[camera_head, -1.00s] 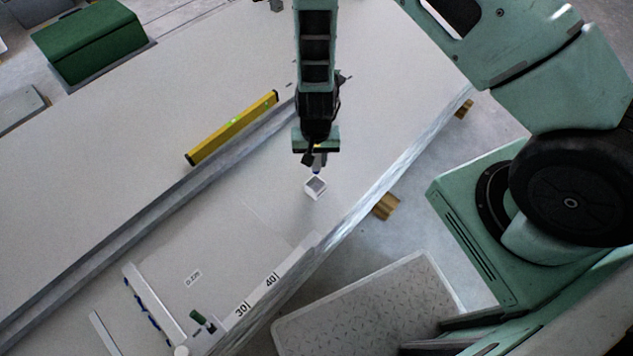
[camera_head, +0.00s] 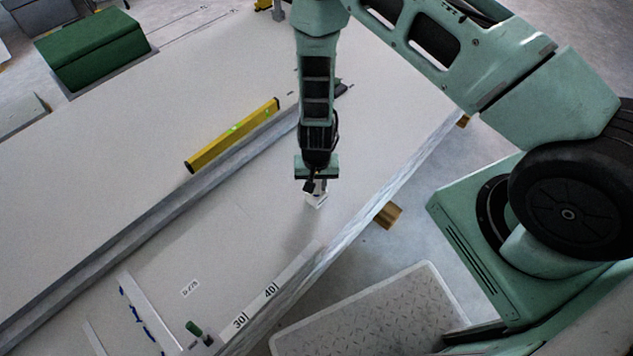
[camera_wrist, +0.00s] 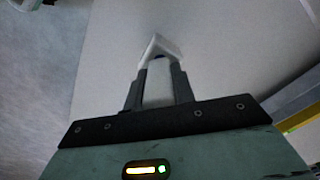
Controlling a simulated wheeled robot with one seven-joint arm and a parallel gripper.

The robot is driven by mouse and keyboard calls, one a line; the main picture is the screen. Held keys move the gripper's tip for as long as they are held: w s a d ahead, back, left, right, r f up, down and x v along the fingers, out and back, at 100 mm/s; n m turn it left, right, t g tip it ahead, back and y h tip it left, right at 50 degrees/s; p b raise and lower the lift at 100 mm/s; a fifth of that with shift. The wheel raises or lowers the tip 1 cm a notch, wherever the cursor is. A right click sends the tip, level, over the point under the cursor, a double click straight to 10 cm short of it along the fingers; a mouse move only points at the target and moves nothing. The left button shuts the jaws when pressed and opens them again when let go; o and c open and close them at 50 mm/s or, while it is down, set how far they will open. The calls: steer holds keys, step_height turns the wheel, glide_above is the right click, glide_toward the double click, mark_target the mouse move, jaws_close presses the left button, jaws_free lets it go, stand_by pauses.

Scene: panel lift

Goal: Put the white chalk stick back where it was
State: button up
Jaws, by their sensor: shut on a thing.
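My gripper (camera_head: 316,187) points down over the beige panel and is shut on a small white piece (camera_head: 316,201). The white piece also shows in the wrist view (camera_wrist: 160,46), at the tips of the two dark fingers. It looks angular there, with a bent white edge. The fingers hide part of it, and I cannot tell whether it is the chalk stick itself or a small white box. It is low over the panel or touching it; I cannot tell which. No other white chalk stick shows clearly.
A yellow spirit level (camera_head: 232,135) lies beside a long grey rail (camera_head: 165,215) on the panel (camera_head: 90,150). A green box (camera_head: 92,47) stands at the upper left. Markings 30 and 40 and a small green item (camera_head: 194,328) lie near the front. The panel around my gripper is mostly clear.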

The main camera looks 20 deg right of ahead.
steer(key=shift+f, duration=0.45)
steer(key=o, duration=0.9)
